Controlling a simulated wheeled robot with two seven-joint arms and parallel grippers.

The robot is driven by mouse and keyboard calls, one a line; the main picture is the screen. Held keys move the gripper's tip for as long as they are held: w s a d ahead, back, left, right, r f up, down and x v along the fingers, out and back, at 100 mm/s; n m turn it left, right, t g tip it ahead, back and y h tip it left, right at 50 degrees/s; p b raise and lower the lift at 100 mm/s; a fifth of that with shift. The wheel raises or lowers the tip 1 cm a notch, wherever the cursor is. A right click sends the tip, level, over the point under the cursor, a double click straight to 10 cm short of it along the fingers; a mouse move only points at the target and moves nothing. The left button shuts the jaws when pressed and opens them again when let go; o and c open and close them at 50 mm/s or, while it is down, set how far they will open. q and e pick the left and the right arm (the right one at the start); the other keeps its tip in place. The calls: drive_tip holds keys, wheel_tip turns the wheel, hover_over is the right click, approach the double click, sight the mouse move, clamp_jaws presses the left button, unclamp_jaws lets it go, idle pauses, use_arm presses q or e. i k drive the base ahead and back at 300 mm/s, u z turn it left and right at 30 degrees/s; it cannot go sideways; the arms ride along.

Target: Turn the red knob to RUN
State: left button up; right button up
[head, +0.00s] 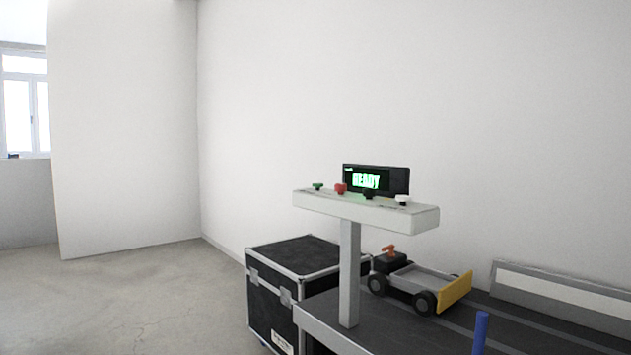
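The red knob (341,188) sits on top of the pale control panel (365,209), second from the left in a row of knobs. A green knob (318,186) is to its left; a black knob (368,194) and a white knob (403,200) are to its right. The display (375,180) behind them reads READY in green. The knob's pointing direction and any RUN marking are too small to read. Neither of my grippers shows in the head view.
The panel stands on a grey post (349,272) at the corner of a dark-topped platform (400,335). A wheeled chassis with a yellow plate (420,284) rests on it. A black case (295,262) stands behind left. A blue post (480,332) rises in front. The left floor is clear.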

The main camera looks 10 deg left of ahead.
sight(340, 188)
drive_tip(key=u, duration=0.85)
drive_tip(key=i, duration=1.4)
drive_tip(key=z, duration=0.45)
